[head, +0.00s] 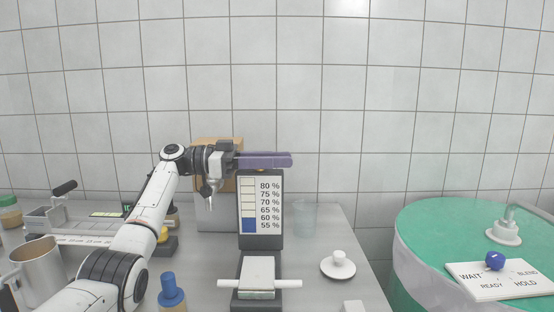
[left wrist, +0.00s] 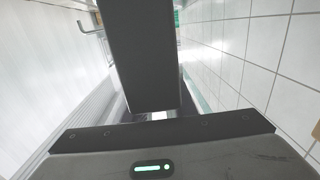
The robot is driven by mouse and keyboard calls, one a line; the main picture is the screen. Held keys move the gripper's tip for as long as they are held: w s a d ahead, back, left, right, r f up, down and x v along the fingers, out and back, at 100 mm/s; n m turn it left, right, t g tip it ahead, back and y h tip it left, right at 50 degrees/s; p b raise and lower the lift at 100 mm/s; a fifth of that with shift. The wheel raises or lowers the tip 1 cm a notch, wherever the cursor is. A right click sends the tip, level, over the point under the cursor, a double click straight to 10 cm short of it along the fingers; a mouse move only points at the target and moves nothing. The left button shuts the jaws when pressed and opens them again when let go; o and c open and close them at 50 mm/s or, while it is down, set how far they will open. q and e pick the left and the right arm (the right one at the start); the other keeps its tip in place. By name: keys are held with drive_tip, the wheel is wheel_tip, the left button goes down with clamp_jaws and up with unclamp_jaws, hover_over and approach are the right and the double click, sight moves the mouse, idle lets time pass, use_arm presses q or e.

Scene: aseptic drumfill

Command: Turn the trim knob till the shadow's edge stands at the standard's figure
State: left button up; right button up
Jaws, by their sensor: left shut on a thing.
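The gauge (head: 260,243) is a dark upright panel with a white scale running from 80 % down to 55 %. A blue field (head: 249,226) fills the bottom of its column, and its upper edge stands close to the 60 % mark. A small brassy piece, apparently the trim knob (head: 261,171), peeks out at the panel's top. My left gripper (head: 265,160) reaches in from the left, its purple-looking finger lying across the knob and hiding most of it. It is shut on it. In the left wrist view a dark bar (left wrist: 140,55) fills the middle; the knob is not discernible there. My right gripper is out of view.
A white-handled block (head: 258,270) sits before the gauge. A glass beaker (head: 304,218) and a white lidded dish (head: 338,266) stand to its right. A metal mug (head: 40,272) and blue-capped bottle (head: 171,290) are at left. A green drum (head: 425,240) stands at right.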

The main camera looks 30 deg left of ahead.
use_arm(q)
drive_tip(key=o, duration=1)
drive_tip(key=shift+o, duration=0.2)
drive_tip(key=v, duration=1)
drive_tip(key=shift+b, duration=0.45)
drive_tip(key=shift+s+a, duration=0.1)
